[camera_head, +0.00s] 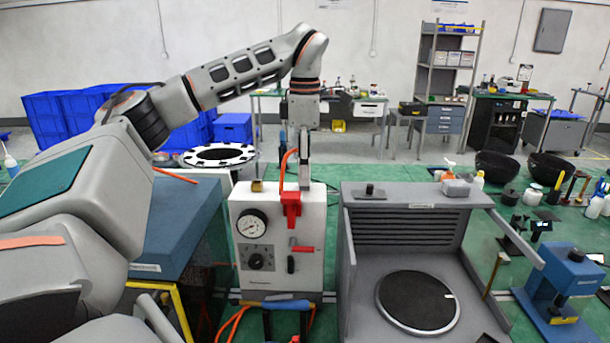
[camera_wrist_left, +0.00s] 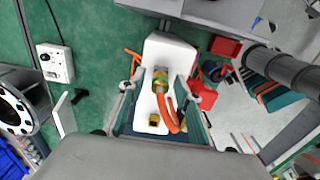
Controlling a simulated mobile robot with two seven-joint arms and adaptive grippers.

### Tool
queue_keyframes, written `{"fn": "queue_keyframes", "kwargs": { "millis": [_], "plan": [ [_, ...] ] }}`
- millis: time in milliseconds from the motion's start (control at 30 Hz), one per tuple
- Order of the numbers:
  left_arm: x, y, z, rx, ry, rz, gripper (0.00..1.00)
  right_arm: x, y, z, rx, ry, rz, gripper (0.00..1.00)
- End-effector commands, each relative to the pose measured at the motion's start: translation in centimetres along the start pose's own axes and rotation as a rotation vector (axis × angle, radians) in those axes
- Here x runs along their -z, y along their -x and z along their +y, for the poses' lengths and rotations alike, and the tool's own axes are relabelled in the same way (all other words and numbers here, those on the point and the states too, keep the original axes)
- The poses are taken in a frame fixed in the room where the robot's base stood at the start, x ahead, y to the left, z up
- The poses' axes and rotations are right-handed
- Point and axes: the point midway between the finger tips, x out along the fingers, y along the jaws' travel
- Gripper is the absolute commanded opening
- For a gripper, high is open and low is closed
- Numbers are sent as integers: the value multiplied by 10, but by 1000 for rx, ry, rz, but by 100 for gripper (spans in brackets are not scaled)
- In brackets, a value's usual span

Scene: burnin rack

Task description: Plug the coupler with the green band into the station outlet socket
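The white station box (camera_head: 275,268) has a gauge and knob on its front and stands at the middle of the head view. My left gripper (camera_head: 304,182) points down just above its top. In the left wrist view, the gripper (camera_wrist_left: 162,80) has its fingers spread on either side of the coupler with the green band (camera_wrist_left: 160,86), with gaps visible. An orange hose (camera_wrist_left: 174,118) curves away from this coupler. A brass square fitting (camera_wrist_left: 154,118), perhaps the outlet socket, sits on the box top; it also shows in the head view (camera_head: 257,186). My right gripper is not visible.
A red fitting (camera_head: 291,205) sits on the box's front upper edge. A grey open bench unit (camera_head: 466,297) with a round dark plate (camera_head: 417,301) stands to the right. A blue block (camera_head: 180,228) stands to the left. A blue press (camera_head: 570,278) is farther right.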

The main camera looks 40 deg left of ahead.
Motion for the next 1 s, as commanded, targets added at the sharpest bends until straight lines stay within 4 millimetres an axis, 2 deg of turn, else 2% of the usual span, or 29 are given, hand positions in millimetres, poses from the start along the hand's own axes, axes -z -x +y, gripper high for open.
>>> {"fn": "queue_keyframes", "kwargs": {
  "millis": [133,233,267,467,1000],
  "plan": [
    [0,0,0,0,0,-1,31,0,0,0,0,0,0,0],
    [0,0,0,0,0,-1,5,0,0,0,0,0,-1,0],
    [0,0,0,0,0,-1,0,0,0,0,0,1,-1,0],
    [0,1,0,0,-1,-1,0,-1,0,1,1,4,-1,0],
    [0,20,0,-1,-1,-2,0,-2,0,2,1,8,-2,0]
  ]
}}
